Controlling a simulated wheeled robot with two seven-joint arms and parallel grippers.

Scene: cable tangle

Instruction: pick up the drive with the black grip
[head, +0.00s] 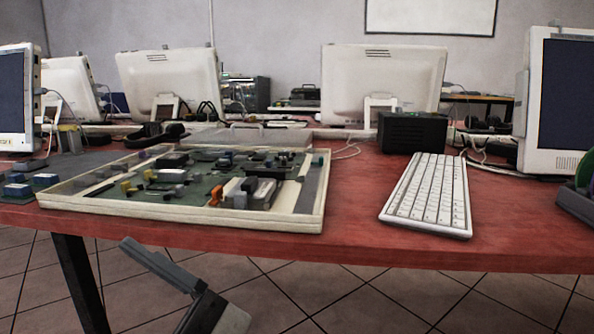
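A shallow cream tray (180,214) sits at the left front of the red table. It holds a green circuit board (200,188) with several small parts. A silver block (262,193) and an orange-ended piece (215,196) lie near its front right. A black block (172,160) lies towards the back. The parts are too small to tell which is the drive with the black grip. My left gripper (150,262) is below the table's front edge, apart from the tray. Its finger opening cannot be made out. My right gripper is not in view.
A white keyboard (430,195) lies to the right, with a black box (412,132) behind it. Several monitors (385,82) stand farther back. Small blue-topped parts (45,180) lie left of the tray. The red tabletop (350,205) between tray and keyboard is clear.

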